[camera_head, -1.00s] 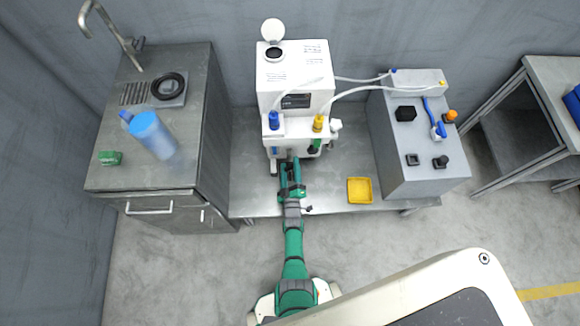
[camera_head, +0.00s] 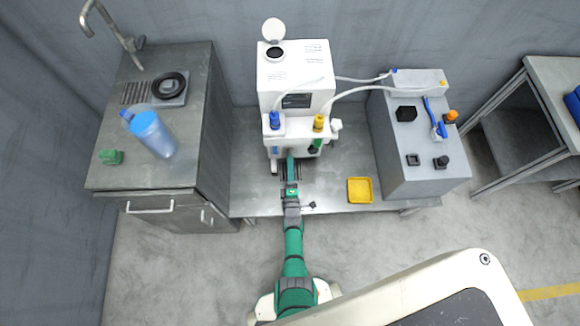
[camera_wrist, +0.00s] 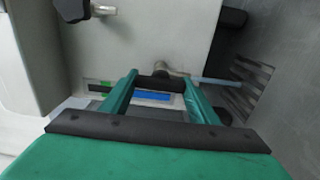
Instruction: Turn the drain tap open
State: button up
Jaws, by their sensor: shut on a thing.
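The drain tap shows in the wrist view as a dark handle (camera_wrist: 158,83) with a metal body (camera_wrist: 172,68), low on the front of the white machine (camera_head: 293,78). My gripper (camera_wrist: 162,92) has one green finger on each side of the dark handle and is shut on it. In the head view my gripper (camera_head: 290,165) reaches in under the machine's front, and the tap itself is hidden there. How far the tap is turned cannot be told.
A second dark knob (camera_wrist: 72,8) sits at the wrist view's upper left. A yellow tray (camera_head: 352,202) lies on the metal bench (camera_head: 262,200), right of my arm. A grey cabinet (camera_head: 383,130) stands to the right, a sink counter (camera_head: 200,100) to the left.

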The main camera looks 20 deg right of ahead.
jog(key=shift+a, duration=0.1)
dwell(0.4)
jog(key=o, duration=1)
jog(key=shift+o, duration=0.2)
jog(key=v, duration=1)
jog(key=shift+s, duration=0.4)
